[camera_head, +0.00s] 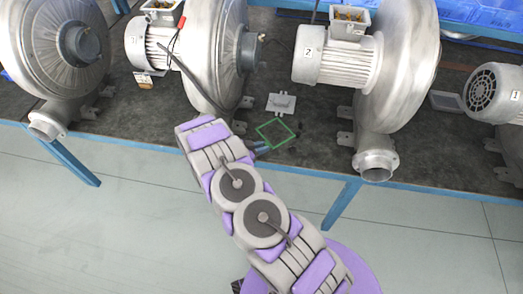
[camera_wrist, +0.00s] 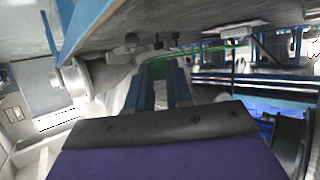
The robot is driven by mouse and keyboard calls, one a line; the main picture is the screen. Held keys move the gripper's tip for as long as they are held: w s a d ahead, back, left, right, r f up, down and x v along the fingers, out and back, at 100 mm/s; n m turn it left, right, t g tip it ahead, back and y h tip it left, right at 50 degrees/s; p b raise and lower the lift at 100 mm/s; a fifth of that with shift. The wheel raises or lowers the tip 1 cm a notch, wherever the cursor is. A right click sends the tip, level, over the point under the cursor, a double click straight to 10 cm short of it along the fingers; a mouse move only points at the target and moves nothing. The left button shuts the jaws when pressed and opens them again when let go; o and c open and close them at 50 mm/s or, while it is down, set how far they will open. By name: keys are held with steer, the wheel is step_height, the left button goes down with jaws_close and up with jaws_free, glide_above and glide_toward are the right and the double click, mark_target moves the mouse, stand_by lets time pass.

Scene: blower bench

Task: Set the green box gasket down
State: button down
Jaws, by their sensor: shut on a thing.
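The green box gasket (camera_head: 264,138) is a thin square frame near the front edge of the dark bench top, between two blowers. My gripper (camera_head: 261,147) is at its near left corner, shut on it. In the wrist view the fingers of my gripper (camera_wrist: 160,78) are close together, and a thin green strip of the gasket (camera_wrist: 207,49) runs beyond their tips. I cannot tell whether the gasket touches the bench or is held just above it.
A small grey box cover (camera_head: 282,103) lies just behind the gasket. The blower marked 2 (camera_head: 398,60) stands to its right and another blower (camera_head: 213,50) to its left. Blue bins (camera_head: 482,14) are at the back right. The bench's blue front edge (camera_head: 320,171) is close.

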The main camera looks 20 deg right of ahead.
steer(key=shift+w+d+f, duration=0.1)
steer(key=shift+w+d, duration=0.2)
steer(key=shift+w, duration=0.35)
steer(key=shift+f+b, duration=0.4)
steer(key=shift+f, duration=1.35)
steer(key=shift+f+b, duration=0.4)
steer(key=shift+f, duration=0.15)
steer(key=shift+s, duration=0.1)
steer(key=c, duration=1)
jaws_free()
